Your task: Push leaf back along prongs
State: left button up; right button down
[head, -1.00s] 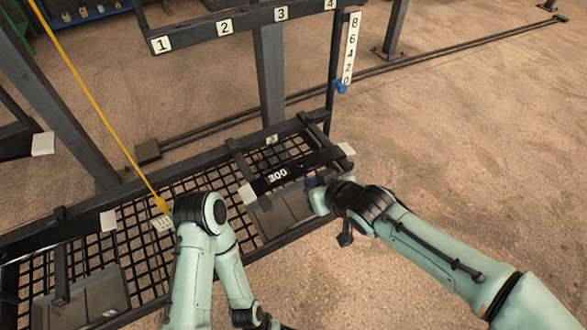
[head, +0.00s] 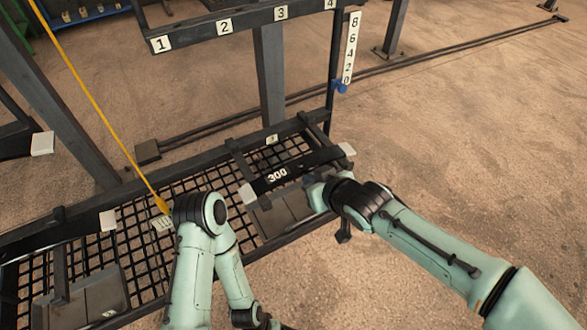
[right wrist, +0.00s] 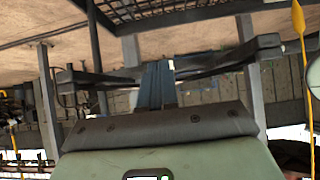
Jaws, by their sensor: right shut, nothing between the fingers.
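The leaf (head: 310,164) is a black bar marked 300 with pale block ends, lying across two dark prongs (head: 240,160) above the mesh deck. My right gripper (head: 308,181) is at the near side of the leaf, right of the 300 mark. Its fingers are mostly hidden behind my wrist there. In the right wrist view its dark blue fingers (right wrist: 158,84) are together and empty, against or very close to the long dark bar (right wrist: 215,65); I cannot tell whether they touch. My left arm shows, but its gripper does not.
A black rack rail with numbered tags (head: 225,27) stands behind, with a white scale (head: 351,48) at its right end. A yellow pointer (head: 100,105) slants down at the left. Grey plates (head: 283,216) lie under the leaf. The floor at the right is clear.

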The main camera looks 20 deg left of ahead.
aim_at(302, 168)
jog(key=shift+w+a, duration=0.7)
jog(key=shift+a, duration=0.2)
jog(key=shift+w+a, duration=0.65)
jog(key=shift+a, duration=0.25)
jog(key=shift+w+a+r+p, duration=0.1)
jog(key=shift+w+a+p, duration=0.25)
jog(key=shift+w+a, duration=0.6)
jog(key=shift+s+d+f+b, duration=0.1)
jog(key=shift+s+f+b, duration=0.1)
jog(key=shift+b, duration=0.4)
jog(key=shift+s+d+r+b, duration=0.1)
jog(key=shift+s+d+b, duration=0.35)
jog(key=shift+s+d, duration=0.25)
jog(key=shift+w, duration=0.1)
